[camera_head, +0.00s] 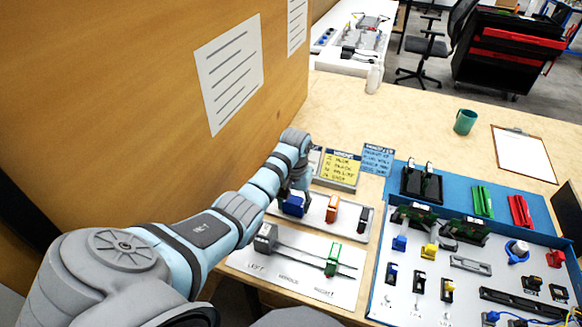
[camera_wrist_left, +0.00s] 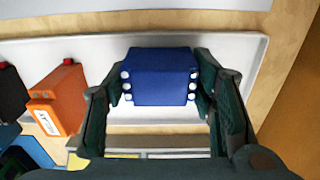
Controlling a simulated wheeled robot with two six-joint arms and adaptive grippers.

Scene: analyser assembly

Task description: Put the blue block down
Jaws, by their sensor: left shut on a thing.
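The blue block (camera_wrist_left: 160,77) is between the two dark fingers of my left gripper (camera_wrist_left: 161,88) in the left wrist view, which are shut on it. It is over the white tray (camera_wrist_left: 225,45); I cannot tell whether it touches the tray floor. In the head view the blue block (camera_head: 293,205) shows at the left end of the tray (camera_head: 316,222), below my left gripper (camera_head: 298,196). My right gripper is not in view.
An orange block (camera_head: 332,208) and a black block (camera_head: 363,219) stand in the same tray, right of the blue block. In front lies a labelled white panel with a green block (camera_head: 333,258). A blue parts mat (camera_head: 376,300) lies right. A wooden wall (camera_head: 150,110) rises left.

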